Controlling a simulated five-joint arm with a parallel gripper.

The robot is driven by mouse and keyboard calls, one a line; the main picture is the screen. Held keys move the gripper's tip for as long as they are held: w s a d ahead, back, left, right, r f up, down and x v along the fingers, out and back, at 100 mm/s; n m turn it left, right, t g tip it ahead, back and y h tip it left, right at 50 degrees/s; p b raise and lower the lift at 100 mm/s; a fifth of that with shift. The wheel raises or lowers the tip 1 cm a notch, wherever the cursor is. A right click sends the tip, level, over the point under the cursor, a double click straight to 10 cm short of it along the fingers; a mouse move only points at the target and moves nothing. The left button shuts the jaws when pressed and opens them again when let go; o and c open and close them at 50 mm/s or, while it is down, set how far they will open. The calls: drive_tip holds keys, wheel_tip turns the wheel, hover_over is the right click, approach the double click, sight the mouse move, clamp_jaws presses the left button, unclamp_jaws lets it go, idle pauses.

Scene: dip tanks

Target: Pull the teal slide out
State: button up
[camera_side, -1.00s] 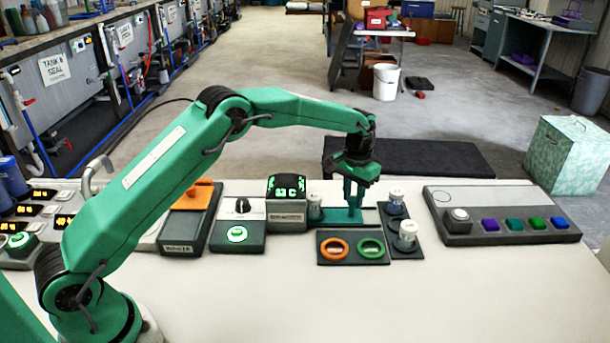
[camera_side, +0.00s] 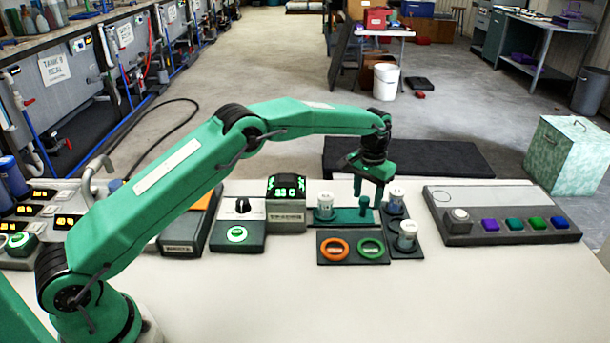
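The teal slide (camera_side: 346,216) lies flat on the dark base beside the display box. An upright teal knob (camera_side: 364,206) stands near its right end. A white-capped jar (camera_side: 325,205) stands at its left end, clear of the display box. My gripper (camera_side: 368,199) is open and empty, with its two fingers apart, just above and around the knob's top. I cannot tell whether a finger touches the knob.
The display box (camera_side: 287,205) stands left of the slide. Two white-capped jars, one behind (camera_side: 396,201) and one in front (camera_side: 407,236), stand on the right. An orange ring (camera_side: 335,250) and a green ring (camera_side: 370,247) lie in front. The front tabletop is clear.

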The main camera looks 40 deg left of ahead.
wheel_tip(320, 180, up, 7)
drive_tip(key=shift+r, duration=0.4)
idle(0.5)
drive_tip(key=s+a+r+t, duration=0.1)
drive_tip(key=s+a+r, duration=0.2)
drive_tip(key=s+r, duration=0.6)
drive_tip(key=s+a+r+t, duration=0.2)
drive_tip(key=s+a+r, duration=0.1)
drive_tip(key=s+r, duration=0.55)
drive_tip(key=s+a+f+t, duration=0.1)
drive_tip(key=s+f, duration=0.2)
drive_tip(key=s, duration=0.9)
drive_tip(key=s+a+f+t, duration=0.1)
drive_tip(key=s+f, duration=0.2)
drive_tip(key=s, duration=0.8)
drive_tip(key=shift+s+a+t, duration=0.3)
drive_tip(key=shift+s, duration=0.1)
